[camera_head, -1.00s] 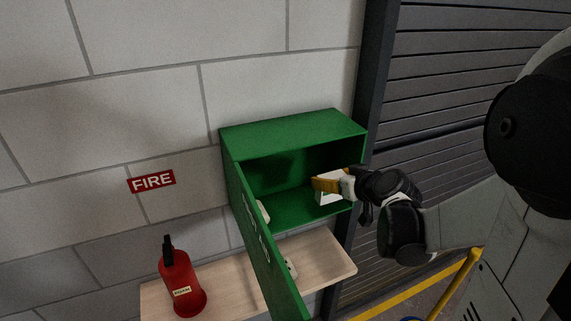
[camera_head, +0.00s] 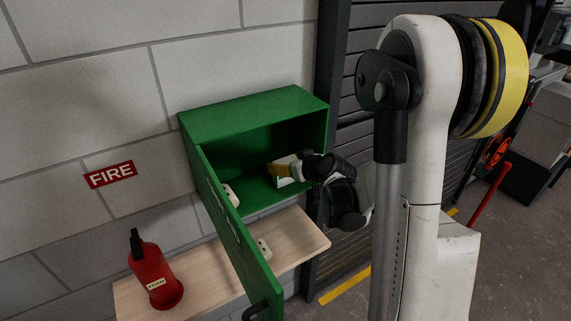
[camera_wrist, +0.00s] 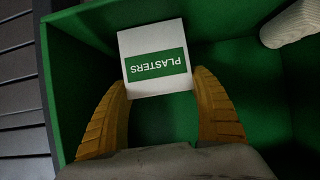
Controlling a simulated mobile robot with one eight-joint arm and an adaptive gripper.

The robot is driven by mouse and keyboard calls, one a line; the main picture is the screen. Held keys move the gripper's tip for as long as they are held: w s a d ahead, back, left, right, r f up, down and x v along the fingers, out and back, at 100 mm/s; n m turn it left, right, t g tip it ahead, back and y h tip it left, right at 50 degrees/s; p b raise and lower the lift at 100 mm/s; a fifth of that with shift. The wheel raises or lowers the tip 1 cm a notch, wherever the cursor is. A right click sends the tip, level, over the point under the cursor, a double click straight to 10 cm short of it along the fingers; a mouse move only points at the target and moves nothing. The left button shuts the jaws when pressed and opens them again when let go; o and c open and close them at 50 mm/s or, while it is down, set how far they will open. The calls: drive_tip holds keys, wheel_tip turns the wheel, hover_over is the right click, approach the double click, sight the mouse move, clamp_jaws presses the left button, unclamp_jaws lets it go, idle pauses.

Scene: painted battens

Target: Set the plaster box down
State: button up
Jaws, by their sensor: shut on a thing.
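The plaster box (camera_wrist: 155,60) is white with a green PLASTERS label, upside down in the wrist view. My gripper (camera_wrist: 160,84) has its two yellow fingers shut on the box's sides. In the head view, my gripper (camera_head: 279,170) is inside the open green cabinet (camera_head: 255,109), towards its right side. Only white bits of the box (camera_head: 284,182) show there around the fingers. The box is low over the green cabinet floor; I cannot tell whether it touches it.
The cabinet door (camera_head: 232,220) stands open towards the camera. A white item (camera_head: 232,196) lies in the cabinet's left part; a white object (camera_wrist: 291,23) shows top right in the wrist view.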

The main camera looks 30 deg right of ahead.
drive_tip(key=o, duration=0.6)
drive_tip(key=shift+f, duration=0.2)
drive_tip(key=o, duration=0.5)
drive_tip(key=shift+c, duration=0.2)
drive_tip(key=shift+r, duration=0.1)
drive_tip(key=shift+s+r, duration=0.2)
drive_tip(key=shift+r, duration=0.1)
drive_tip(key=p+v, duration=0.1)
drive_tip(key=v, duration=1)
drive_tip(key=shift+s, duration=0.25)
drive_tip(key=shift+r, duration=0.1)
